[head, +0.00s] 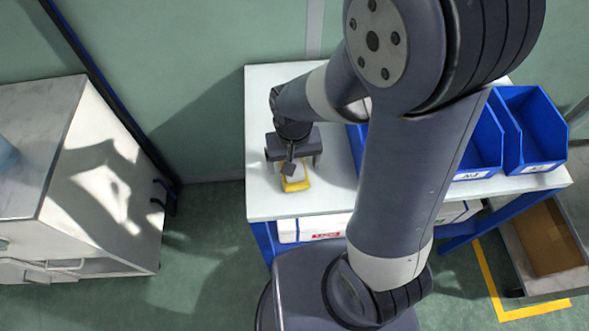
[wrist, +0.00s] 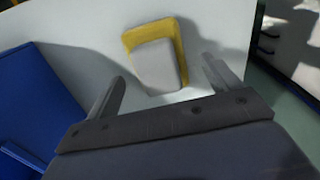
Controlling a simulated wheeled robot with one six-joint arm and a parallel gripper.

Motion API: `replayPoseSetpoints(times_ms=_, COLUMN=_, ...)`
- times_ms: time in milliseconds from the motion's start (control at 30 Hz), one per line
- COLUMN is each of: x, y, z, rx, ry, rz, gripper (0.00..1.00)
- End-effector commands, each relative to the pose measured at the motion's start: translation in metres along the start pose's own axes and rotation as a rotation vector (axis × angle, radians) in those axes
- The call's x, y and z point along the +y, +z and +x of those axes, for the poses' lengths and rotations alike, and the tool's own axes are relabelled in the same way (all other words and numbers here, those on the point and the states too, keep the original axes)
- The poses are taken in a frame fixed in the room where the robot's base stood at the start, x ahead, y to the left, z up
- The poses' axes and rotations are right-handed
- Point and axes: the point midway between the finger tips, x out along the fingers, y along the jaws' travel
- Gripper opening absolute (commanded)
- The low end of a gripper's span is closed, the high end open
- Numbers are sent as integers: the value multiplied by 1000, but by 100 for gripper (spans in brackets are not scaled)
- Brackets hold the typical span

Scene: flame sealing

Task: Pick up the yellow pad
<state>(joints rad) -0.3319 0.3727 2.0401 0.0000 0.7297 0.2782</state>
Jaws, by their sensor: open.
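The yellow pad (head: 296,183) lies on the white tabletop near its front left part. In the wrist view the pad (wrist: 177,34) has a yellow body with a light grey block-like face. My gripper (head: 293,164) is above the pad in the head view and partly covers it. In the wrist view my gripper (wrist: 164,84) is open, with its two fingers apart and nothing between their tips. The pad lies just beyond the fingertips there, roughly in line with the gap. The height between fingers and pad is hard to tell.
The white table (head: 268,95) has free room around the pad. Blue bins (head: 529,128) stand on its right side, and one blue bin (wrist: 38,100) shows at the left of the wrist view. A grey-white cabinet (head: 105,190) stands apart on the left.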

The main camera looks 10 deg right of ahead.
Motion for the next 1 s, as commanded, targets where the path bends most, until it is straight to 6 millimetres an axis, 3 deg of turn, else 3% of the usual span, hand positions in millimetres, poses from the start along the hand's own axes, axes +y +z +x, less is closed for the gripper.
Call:
replayPoseSetpoints(times_ms=133, x=0, y=0, z=16, rx=-1, ry=0, rz=0, gripper=85)
replayPoseSetpoints(times_ms=433, x=0, y=0, z=19, rx=1, ry=0, rz=0, gripper=85)
replayPoseSetpoints(times_ms=1000, x=0, y=0, z=18, rx=1, ry=0, rz=1, gripper=38)
